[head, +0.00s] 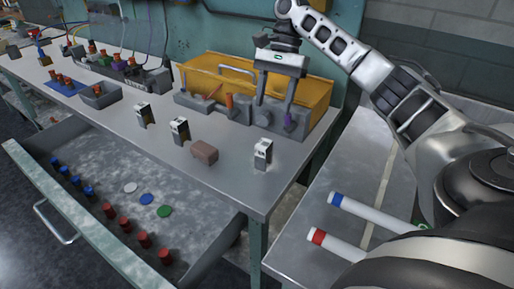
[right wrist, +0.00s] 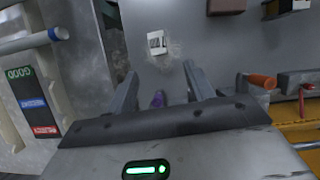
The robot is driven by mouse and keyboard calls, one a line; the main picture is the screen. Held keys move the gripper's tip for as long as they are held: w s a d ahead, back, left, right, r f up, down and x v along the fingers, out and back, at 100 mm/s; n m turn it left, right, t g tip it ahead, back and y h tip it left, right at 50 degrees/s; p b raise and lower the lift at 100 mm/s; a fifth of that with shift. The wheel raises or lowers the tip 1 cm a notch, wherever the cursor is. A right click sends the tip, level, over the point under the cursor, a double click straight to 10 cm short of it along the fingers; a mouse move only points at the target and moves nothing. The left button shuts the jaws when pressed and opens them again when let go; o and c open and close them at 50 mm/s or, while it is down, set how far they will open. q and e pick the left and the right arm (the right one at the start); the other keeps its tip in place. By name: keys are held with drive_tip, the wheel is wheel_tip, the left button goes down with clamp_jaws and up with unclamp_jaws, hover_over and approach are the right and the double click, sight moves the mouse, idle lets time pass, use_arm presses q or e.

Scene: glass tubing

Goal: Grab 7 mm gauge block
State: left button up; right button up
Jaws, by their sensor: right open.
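Three small pale blocks with dark markings, like gauge blocks, stand apart on the grey bench: a left one (head: 143,115), a middle one (head: 179,130) and a right one (head: 263,154). Their sizes cannot be read. My right gripper (head: 276,121) is open and empty, fingers down, behind the right block and over the front of the yellow case area. In the right wrist view the right block (right wrist: 156,43) lies beyond the open fingertips, apart from them. Another block (right wrist: 287,7) shows at the top edge there. My left gripper is out of view.
A brown block (head: 204,152) sits between the middle and right blocks. An open drawer (head: 100,155) holds coloured pieces. Two capped markers (head: 365,213) lie at right.

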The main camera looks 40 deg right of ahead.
sight(266, 141)
drive_tip(key=x, duration=0.7)
drive_tip(key=shift+s+f, duration=0.15)
drive_tip(key=shift+x, duration=3.2)
drive_tip(key=shift+d, duration=0.1)
drive_tip(key=c, duration=1.1)
